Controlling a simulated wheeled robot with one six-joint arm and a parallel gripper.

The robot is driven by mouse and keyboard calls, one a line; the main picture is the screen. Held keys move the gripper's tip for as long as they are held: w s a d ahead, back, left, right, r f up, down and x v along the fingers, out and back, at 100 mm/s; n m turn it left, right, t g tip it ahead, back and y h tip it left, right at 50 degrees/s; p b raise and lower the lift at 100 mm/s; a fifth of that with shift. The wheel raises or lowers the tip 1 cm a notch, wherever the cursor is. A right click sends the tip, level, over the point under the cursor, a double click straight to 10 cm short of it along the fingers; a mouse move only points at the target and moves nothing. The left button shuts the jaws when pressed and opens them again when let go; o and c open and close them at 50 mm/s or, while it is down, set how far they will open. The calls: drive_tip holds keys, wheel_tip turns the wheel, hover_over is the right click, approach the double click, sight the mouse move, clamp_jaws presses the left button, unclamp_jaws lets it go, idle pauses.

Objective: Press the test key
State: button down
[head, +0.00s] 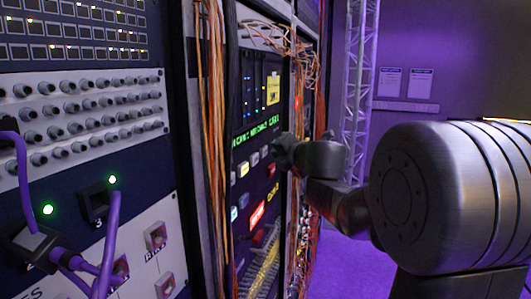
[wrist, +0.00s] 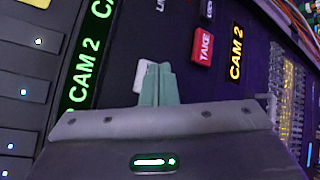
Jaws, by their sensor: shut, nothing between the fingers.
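My gripper (head: 285,151) is at the end of my arm, close in front of the rack panel with the lit keys. In the wrist view its two pale green fingers (wrist: 157,84) are shut together with nothing between them. A white key (wrist: 142,76) shows just behind and beside the fingertips, partly hidden by them. I cannot tell whether they touch it. A red key marked TAKE (wrist: 203,46) lies to the right, also lit in the head view (head: 257,215). No label reading TEST is legible, so I cannot tell which key is the test key.
A green-lit text display (wrist: 88,58) runs beside the keys, and an amber CAM 2 sign (wrist: 237,52) is at the right. Orange cables (head: 213,130) hang along the rack. Purple cables (head: 108,240) loop at the near left. A truss (head: 359,90) stands behind.

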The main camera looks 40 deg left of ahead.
drive_tip(key=shift+s+a, duration=0.1)
drive_tip(key=shift+a, duration=0.2)
drive_tip(key=shift+s+a, duration=0.15)
drive_tip(key=shift+a, duration=0.3)
idle(0.7)
idle(0.3)
drive_tip(key=shift+w+d, duration=0.25)
drive_tip(key=shift+d, duration=0.55)
drive_tip(key=d, duration=0.1)
drive_tip(key=w+d+p, duration=0.1)
drive_tip(key=d, duration=0.2)
drive_tip(key=shift+w+d, duration=0.25)
drive_tip(key=shift+d, duration=0.15)
